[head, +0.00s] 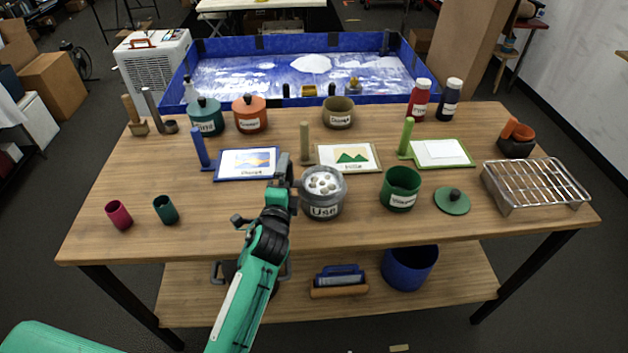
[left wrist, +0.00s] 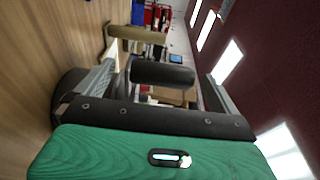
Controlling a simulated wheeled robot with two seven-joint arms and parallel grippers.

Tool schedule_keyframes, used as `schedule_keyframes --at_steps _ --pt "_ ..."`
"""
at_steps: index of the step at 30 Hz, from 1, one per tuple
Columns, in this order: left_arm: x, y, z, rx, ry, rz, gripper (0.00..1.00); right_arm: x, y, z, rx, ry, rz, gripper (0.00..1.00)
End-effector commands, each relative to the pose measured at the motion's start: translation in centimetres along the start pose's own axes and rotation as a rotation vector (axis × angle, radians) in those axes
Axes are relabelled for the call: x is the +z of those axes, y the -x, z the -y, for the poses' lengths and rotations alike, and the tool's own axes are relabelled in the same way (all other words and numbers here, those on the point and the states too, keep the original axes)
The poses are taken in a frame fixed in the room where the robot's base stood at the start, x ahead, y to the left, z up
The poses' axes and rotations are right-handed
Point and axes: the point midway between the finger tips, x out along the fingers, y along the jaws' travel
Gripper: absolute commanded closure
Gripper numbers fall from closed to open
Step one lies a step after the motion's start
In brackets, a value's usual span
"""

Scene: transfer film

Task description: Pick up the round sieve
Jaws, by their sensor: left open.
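A round grey vessel (head: 323,208) labelled "Use" stands upright near the table's middle front. Its top shows several pale round spots; I take it for the round sieve, though I cannot be sure. My left gripper (head: 286,172) is at its left side, close to its rim. In the left wrist view the open jaws (left wrist: 165,65) have a dark, thick cylinder (left wrist: 163,74) between them, seemingly a handle. I cannot tell whether either finger touches it. A tan cylinder (left wrist: 137,34) lies beyond it. My right gripper is not in view.
A green pot (head: 401,190) and its lid (head: 452,201) stand to the right, then a wire rack (head: 535,184). Framed pictures with upright handles, such as the blue-framed one (head: 248,163), lie behind. Two small cups (head: 118,215) stand front left. The front right table edge is clear.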

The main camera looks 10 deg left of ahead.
Motion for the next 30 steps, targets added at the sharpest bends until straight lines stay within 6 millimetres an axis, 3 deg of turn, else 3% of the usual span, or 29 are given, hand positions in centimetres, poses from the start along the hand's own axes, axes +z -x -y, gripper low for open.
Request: schedule_keyframes --at_steps 6,14,23,30 --pt "-0.1 -2.5 0.2 0.0 0.001 0.001 0.01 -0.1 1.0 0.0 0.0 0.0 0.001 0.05" --pt "-0.1 -2.7 0.0 0.0 0.0 0.0 0.01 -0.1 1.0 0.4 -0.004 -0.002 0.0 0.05" --pt "-0.1 -2.7 0.0 0.001 0.0 0.0 0.55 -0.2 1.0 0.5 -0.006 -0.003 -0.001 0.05" --pt "-0.1 -2.7 0.1 -0.001 0.001 0.0 0.55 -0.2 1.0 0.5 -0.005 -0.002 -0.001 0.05"
